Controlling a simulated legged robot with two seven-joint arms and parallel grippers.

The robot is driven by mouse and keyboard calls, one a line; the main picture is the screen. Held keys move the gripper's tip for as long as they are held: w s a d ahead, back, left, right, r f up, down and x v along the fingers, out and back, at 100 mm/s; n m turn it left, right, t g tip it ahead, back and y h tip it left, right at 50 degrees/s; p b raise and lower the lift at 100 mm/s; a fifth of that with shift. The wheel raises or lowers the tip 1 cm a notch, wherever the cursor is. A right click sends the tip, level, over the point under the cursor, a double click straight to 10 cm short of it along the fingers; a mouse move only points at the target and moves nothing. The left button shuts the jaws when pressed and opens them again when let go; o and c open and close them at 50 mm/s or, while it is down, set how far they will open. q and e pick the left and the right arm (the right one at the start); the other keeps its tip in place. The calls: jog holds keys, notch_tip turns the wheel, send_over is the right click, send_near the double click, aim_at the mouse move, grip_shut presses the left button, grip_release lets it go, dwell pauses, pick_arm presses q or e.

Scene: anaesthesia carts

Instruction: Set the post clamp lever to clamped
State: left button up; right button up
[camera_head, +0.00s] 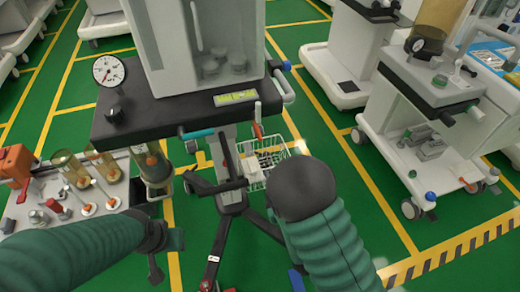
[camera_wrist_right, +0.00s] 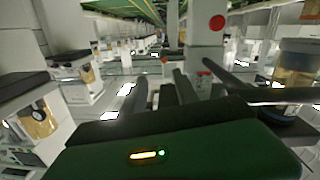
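I cannot tell which of these is the clamp lever. My right arm's dark rounded end (camera_head: 300,188) is right of the post and hides its gripper in the head view. In the right wrist view, dark fingers (camera_wrist_right: 168,92) point ahead; their gap is unclear. My left gripper (camera_head: 165,252) is low at left, away from the post.
The black shelf (camera_head: 160,118) carries a white cabinet and a round gauge (camera_head: 108,71). A wire basket (camera_head: 263,160) is behind my right wrist. A tray with glass cylinders (camera_head: 100,165) is at left. Another cart (camera_head: 425,125) stands at right, with green floor between.

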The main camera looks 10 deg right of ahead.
aim_at(259, 134)
jog(key=w+a+b, duration=0.1)
jog(key=w, duration=0.4)
jog(key=w+a+b, duration=0.1)
jog(key=w, duration=0.4)
jog(key=w+a+b, duration=0.1)
jog(key=w, duration=0.4)
jog(key=shift+w+a+b, duration=0.3)
jog(key=shift+w+b, duration=0.05)
jog(key=shift+w, duration=0.05)
jog(key=shift+w+r, duration=0.1)
jog(key=shift+w, duration=0.25)
grip_shut()
